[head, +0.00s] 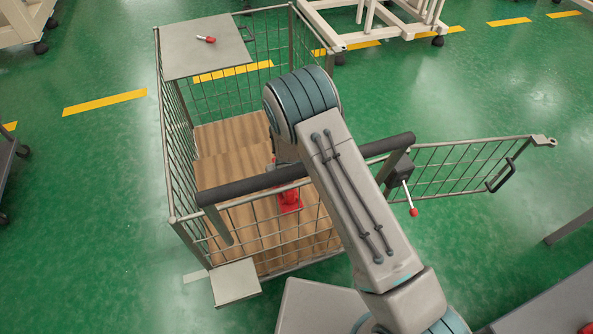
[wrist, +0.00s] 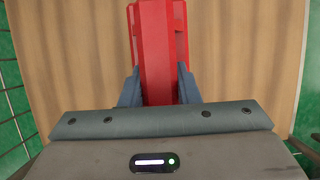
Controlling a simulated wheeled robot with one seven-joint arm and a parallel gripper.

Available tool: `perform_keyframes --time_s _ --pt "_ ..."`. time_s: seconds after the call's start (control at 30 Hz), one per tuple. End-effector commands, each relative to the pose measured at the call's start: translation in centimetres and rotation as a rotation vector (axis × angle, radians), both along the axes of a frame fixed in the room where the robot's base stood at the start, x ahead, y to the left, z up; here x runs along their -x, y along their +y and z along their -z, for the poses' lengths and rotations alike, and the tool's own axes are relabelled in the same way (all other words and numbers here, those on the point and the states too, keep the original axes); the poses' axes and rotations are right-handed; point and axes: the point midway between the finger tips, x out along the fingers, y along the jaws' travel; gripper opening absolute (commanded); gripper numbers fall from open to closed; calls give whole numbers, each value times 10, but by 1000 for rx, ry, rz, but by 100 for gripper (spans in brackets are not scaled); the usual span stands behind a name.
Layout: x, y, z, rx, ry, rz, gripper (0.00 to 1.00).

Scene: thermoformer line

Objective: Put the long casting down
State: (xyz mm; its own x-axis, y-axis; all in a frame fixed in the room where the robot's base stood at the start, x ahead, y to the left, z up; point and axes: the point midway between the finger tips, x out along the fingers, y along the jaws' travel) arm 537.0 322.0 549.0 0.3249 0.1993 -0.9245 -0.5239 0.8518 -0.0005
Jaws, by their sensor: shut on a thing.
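The long casting is a red, ribbed block (wrist: 158,45) in the wrist view. My gripper (wrist: 157,88) is shut on its near end, with one blue-grey finger on each side, and the casting's far end runs out of the top of the picture. Brown wooden boards lie behind it; the gap between them and the casting is hard to judge. In the head view red parts (head: 289,198) show inside the wire cage cart (head: 172,150), over its wooden floor (head: 228,136). My arm and the cart's dark handle bar hide my gripper and much of the casting there.
The cart has mesh sides and a grey plate (head: 207,48) at its top back corner, with a small red-tipped item (head: 206,39) on it. Its mesh gate (head: 460,165) stands swung out to the right. White frames (head: 375,18) stand behind.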

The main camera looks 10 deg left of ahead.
Motion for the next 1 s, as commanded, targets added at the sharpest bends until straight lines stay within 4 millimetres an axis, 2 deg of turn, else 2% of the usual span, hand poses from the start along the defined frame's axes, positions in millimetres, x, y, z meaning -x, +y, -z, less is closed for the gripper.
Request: perform_keyframes --time_s 0.1,0.27,0.57,0.97,1.0 --pt "0 9 4 -2 -3 0 0" --pt "1 11 9 -1 -3 1 0" --pt "1 11 43 1 -3 0 0" --pt "1 11 48 -2 -3 0 0" --pt "2 10 49 1 0 0 34"
